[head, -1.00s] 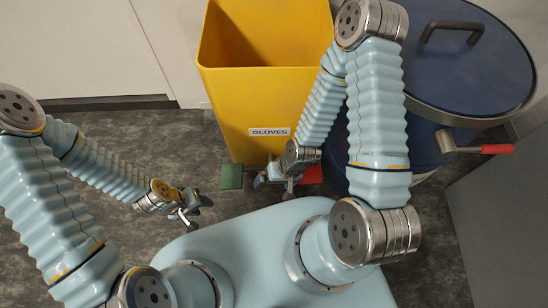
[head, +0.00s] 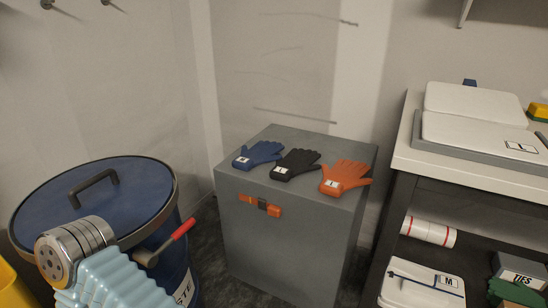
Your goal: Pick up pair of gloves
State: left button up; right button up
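Three gloves lie side by side on top of a grey cabinet in the middle of the head view. A blue glove (head: 262,152) is at the left, a black glove (head: 299,163) in the middle and an orange glove (head: 344,178) at the right. Each has a white label at the cuff; the letters are too small to read surely. Whether each is one glove or a stacked pair I cannot tell. Both grippers are out of view; only part of one of my arms shows at the lower left.
The grey cabinet (head: 285,235) has an orange and black item on its front. A blue lidded drum (head: 95,205) with a red-handled lever (head: 178,233) stands left.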

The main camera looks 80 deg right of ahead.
aim_at(262, 152)
jog(key=z, duration=2.05)
jog(key=j+z, duration=0.35)
jog(key=k+j+z, duration=0.15)
jog(key=j+z, duration=0.2)
jog(key=j, duration=0.2)
jog(key=k+j+z, duration=0.15)
jog(key=j+z, duration=0.15)
jog(key=i+j, duration=0.15)
jog(key=i, duration=0.1)
